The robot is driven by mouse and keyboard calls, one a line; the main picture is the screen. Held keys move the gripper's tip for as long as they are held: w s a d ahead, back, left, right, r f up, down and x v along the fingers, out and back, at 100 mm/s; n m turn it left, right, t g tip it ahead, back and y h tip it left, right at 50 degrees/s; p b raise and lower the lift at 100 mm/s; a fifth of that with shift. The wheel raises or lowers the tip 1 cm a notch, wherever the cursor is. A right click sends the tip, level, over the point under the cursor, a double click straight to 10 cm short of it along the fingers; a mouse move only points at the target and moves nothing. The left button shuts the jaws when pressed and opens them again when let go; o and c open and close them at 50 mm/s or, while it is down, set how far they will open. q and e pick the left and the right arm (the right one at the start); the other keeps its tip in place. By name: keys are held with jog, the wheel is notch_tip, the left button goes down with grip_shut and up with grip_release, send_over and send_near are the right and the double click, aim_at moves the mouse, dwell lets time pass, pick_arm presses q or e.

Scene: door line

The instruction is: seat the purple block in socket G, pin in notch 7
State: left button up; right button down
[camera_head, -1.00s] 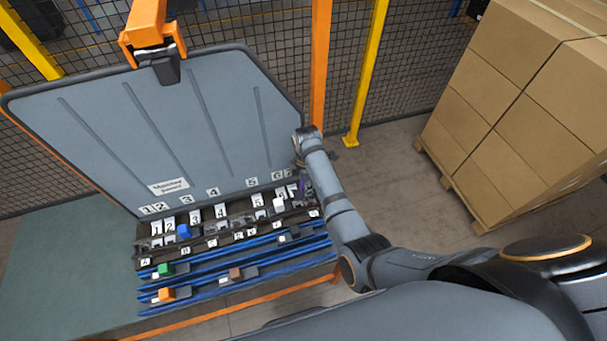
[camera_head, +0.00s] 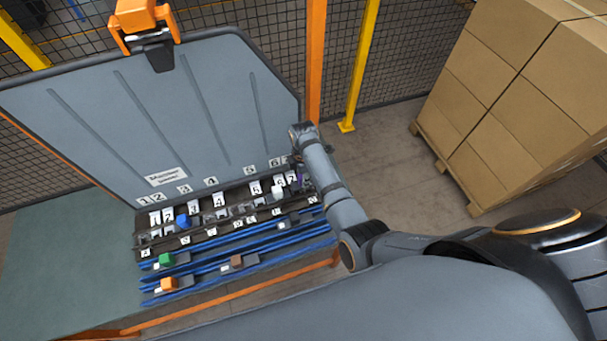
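A small patch of purple, taken as the purple block (camera_head: 301,183), shows at the right end of the dark socket rail (camera_head: 232,212), beside the number 7 tag (camera_head: 291,180). Most of it is hidden by my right arm (camera_head: 325,175), which reaches in from the right. The fingers of my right gripper are hidden or too small to make out, so I cannot tell whether they hold the block. The letter tags along the rail's front are too small to read surely, so socket G is not clear. My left gripper is out of view.
A blue block (camera_head: 182,221) sits on the rail. Green (camera_head: 166,259), orange (camera_head: 168,284) and brown (camera_head: 236,261) blocks stand on blue racks in front. A grey panel (camera_head: 150,120) rises behind. A mesh fence and stacked cartons (camera_head: 520,90) stand beyond.

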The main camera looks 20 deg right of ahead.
jog(key=shift+d+f, duration=0.1)
jog(key=shift+f, duration=0.5)
jog(key=shift+f+b, duration=0.6)
jog(key=shift+f, duration=0.5)
jog(key=c, duration=0.9)
grip_release()
jog(key=shift+c, duration=0.2)
notch_tip(320, 180, up, 8)
jog(key=shift+f, duration=0.2)
jog(key=shift+f, duration=0.1)
